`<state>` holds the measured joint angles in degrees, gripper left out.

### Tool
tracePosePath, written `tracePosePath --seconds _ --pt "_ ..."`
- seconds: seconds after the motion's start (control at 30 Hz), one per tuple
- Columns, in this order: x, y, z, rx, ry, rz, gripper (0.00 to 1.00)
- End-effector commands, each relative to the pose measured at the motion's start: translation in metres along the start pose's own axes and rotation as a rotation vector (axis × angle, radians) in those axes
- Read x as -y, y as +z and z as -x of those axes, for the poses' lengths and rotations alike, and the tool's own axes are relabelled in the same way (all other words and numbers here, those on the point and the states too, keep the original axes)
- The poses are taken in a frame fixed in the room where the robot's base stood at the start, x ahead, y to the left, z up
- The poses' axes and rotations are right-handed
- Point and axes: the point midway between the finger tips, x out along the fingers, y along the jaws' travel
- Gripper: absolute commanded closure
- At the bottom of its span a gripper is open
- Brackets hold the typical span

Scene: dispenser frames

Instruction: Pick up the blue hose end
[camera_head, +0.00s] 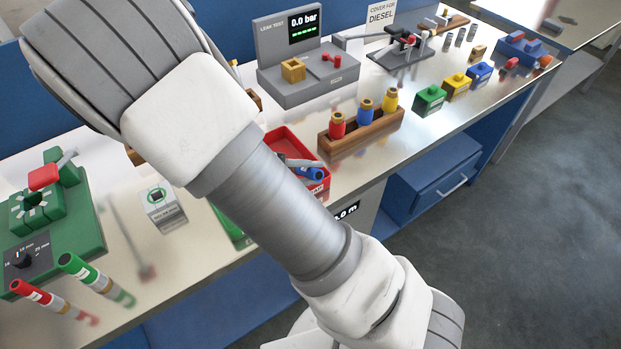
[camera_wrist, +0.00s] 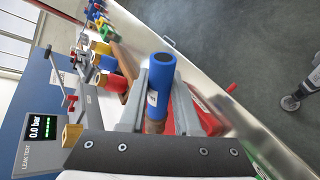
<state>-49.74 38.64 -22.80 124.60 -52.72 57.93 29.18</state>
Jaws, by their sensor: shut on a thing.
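The blue hose end (camera_wrist: 160,80) is a blue cylinder with a dark round end and a brownish lower part. In the wrist view it sits between the two grey fingers of my gripper (camera_wrist: 158,108), which is shut on it. The red tray (camera_wrist: 208,118) shows just beyond and beside the fingers. In the head view the blue hose end (camera_head: 311,174) shows at the red tray (camera_head: 322,188), with a grey finger beside it. My arm hides most of the gripper there. I cannot tell whether the hose end touches the tray.
A wooden rack (camera_head: 378,132) with red, blue and yellow brass-topped pieces stands right of the tray. The grey leak tester (camera_head: 318,88) reading 0.0 bar is behind. The bench's front edge is close to the tray.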

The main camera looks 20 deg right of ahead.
Motion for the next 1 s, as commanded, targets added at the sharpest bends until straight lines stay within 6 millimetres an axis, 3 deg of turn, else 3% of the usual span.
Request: tracePosePath --seconds 0.3,0.5,0.7,1.0 --pt "-0.01 0.076 0.0 -0.001 -0.002 -0.001 1.0" --pt "-0.012 0.112 -0.002 -0.001 -0.001 -0.001 1.0" --pt "-0.014 0.132 -0.003 0.001 -0.001 -0.001 1.0" --pt "-0.014 0.139 -0.004 0.0 0.001 0.0 1.0"
